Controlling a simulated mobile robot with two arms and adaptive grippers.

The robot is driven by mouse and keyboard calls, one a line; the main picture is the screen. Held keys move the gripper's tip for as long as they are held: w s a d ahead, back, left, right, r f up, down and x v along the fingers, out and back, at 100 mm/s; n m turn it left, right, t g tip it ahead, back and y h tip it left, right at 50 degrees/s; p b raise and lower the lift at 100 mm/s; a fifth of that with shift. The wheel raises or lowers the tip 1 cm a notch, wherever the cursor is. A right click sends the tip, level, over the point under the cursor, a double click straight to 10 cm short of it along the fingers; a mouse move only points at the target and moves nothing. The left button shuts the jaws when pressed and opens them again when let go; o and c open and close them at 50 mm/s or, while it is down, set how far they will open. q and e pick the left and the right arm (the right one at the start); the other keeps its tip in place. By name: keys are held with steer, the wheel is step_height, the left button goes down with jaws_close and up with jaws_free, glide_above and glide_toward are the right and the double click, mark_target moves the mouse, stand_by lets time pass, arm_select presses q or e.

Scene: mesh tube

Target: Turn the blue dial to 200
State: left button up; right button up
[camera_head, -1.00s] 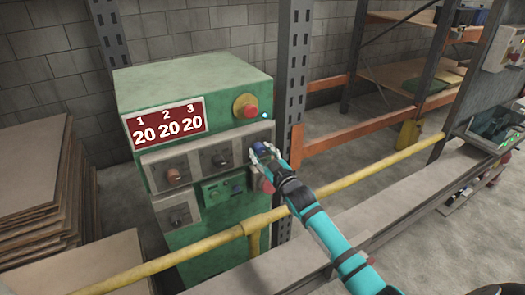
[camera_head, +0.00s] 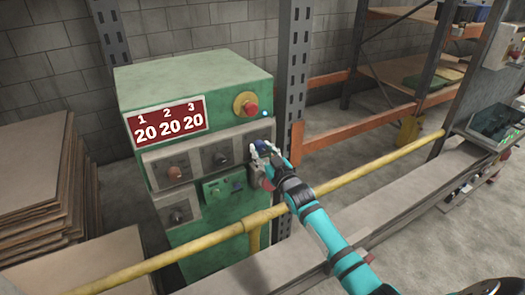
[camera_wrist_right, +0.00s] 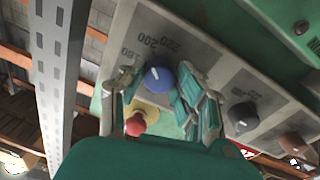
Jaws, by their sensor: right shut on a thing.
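The blue dial (camera_wrist_right: 159,78) sits on a grey panel strip of the green machine (camera_head: 192,80). In the wrist view it shows a white pointer line and printed numbers near it, "200" and "220" among them. In the head view the dial (camera_head: 262,148) is partly hidden by the gripper. My right gripper (camera_head: 262,158) is shut on the dial, its fingers (camera_wrist_right: 152,85) on either side of it. The display (camera_head: 168,123) reads 20 under each of 1, 2 and 3. My left gripper is not in view.
An orange dial (camera_head: 175,173) and black dials (camera_head: 220,159) sit on the same machine, with a red emergency button (camera_head: 251,109) above. A yellow rail (camera_head: 215,235) crosses in front. A metal post (camera_head: 292,75) stands close at the right.

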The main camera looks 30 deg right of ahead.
steer(key=o, duration=1.1)
steer(key=shift+f, duration=0.1)
steer(key=shift+o, duration=0.2)
steer(key=shift+s, duration=0.15)
steer(key=s, duration=1.1)
steer(key=shift+s+f, duration=0.3)
steer(key=shift+s, duration=0.1)
steer(key=shift+a, duration=0.1)
